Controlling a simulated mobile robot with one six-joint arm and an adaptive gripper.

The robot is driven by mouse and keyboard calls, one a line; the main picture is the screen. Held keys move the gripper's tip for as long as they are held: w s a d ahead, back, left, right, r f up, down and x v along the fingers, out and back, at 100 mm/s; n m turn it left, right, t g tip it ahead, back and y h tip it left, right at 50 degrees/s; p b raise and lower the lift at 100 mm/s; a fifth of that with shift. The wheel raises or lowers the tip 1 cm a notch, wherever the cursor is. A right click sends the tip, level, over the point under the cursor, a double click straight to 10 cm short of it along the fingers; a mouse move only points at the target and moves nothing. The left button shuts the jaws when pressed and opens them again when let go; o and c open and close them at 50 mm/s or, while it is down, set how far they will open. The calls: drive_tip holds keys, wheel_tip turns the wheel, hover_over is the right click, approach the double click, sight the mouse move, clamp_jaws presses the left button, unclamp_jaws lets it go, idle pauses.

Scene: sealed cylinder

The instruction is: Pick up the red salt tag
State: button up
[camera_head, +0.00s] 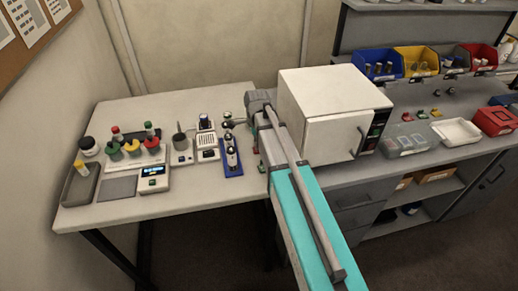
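A small flat red piece (407,117), which looks like the red salt tag, lies on the right bench. It sits to the right of the white box-shaped oven, at the left end of a short row with a green piece (422,114) and an orange-yellow piece (436,113). Any writing on it is too small to read. My arm reaches up from the bottom of the view to the left side of the oven. My gripper (233,123) seems to be at its far end, over the right part of the left table, far from the red piece. Its fingers are too small to make out.
The white oven (325,100) stands between my arm and the red piece. A clear-lidded box (404,140), a white tray (456,132) and a red bin (497,121) stand nearby. Colored bins (378,64) line the back. A blue rack (232,169) with vials is left of my arm.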

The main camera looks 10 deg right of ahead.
clamp_jaws()
drive_tip(key=shift+r, duration=0.15)
wheel_tip(320, 180, up, 2)
drive_tip(key=p, duration=0.2)
drive_tip(key=shift+r+p, duration=0.25)
drive_tip(key=shift+p, duration=0.15)
drive_tip(key=s+r+p, duration=1)
drive_tip(key=s, duration=0.4)
drive_tip(key=shift+d, duration=0.2)
drive_tip(key=shift+r, duration=0.1)
